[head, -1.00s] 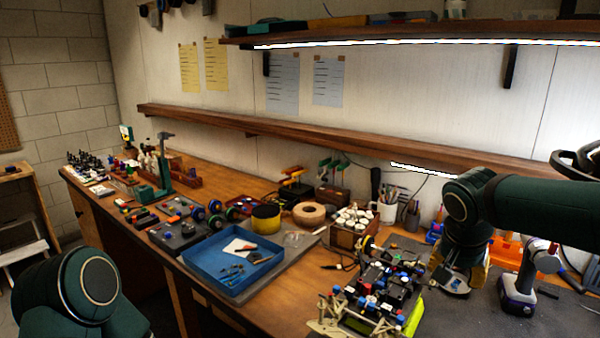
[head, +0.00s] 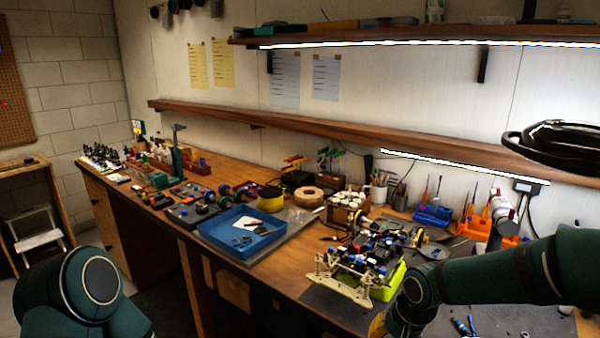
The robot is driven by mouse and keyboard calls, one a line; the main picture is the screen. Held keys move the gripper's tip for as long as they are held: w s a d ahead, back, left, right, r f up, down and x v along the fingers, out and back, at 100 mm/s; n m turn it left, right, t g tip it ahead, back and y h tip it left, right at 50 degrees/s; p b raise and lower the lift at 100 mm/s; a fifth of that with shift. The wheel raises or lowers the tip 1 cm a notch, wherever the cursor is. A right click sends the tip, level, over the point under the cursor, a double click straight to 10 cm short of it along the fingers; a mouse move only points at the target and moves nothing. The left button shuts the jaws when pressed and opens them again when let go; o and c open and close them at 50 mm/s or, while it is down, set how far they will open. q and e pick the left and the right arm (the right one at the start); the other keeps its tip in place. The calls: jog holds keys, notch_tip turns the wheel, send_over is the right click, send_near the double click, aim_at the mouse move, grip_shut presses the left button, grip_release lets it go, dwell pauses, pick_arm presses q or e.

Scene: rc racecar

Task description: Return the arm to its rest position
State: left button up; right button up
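My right arm (head: 500,272) is dark green and comes in from the right, low over the front of the bench. Its wrist (head: 408,302) bends down at the bottom edge, just right of the RC car. The fingers of my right gripper are out of frame, so I cannot see their state. My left arm shows only as a dark green rounded joint (head: 90,285) at the lower left; its gripper is out of view. The RC car (head: 365,262), with its open chassis and blue and red parts, sits on the bench, apparently on a bright yellow-green stand (head: 388,284).
A blue tray (head: 214,240) with small tools lies left of the car. A pen cup (head: 379,192), an orange tool rack (head: 478,232) and a drill (head: 502,208), partly hidden by my arm, stand behind. A black lamp (head: 560,143) overhangs at upper right. A shelf (head: 340,137) runs along the wall.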

jog(key=s+a+f+n+y, duration=0.1)
jog(key=s+a+f, duration=0.3)
jog(key=s+f, duration=0.4)
jog(key=s+a+f+n+y, duration=0.1)
jog(key=s+a+f, duration=0.4)
jog(key=s+f, duration=0.4)
notch_tip(320, 180, down, 5)
jog(key=shift+s+r+g, duration=0.15)
jog(key=shift+r+g, duration=0.05)
jog(key=shift+g, duration=0.1)
jog(key=shift+a, duration=0.1)
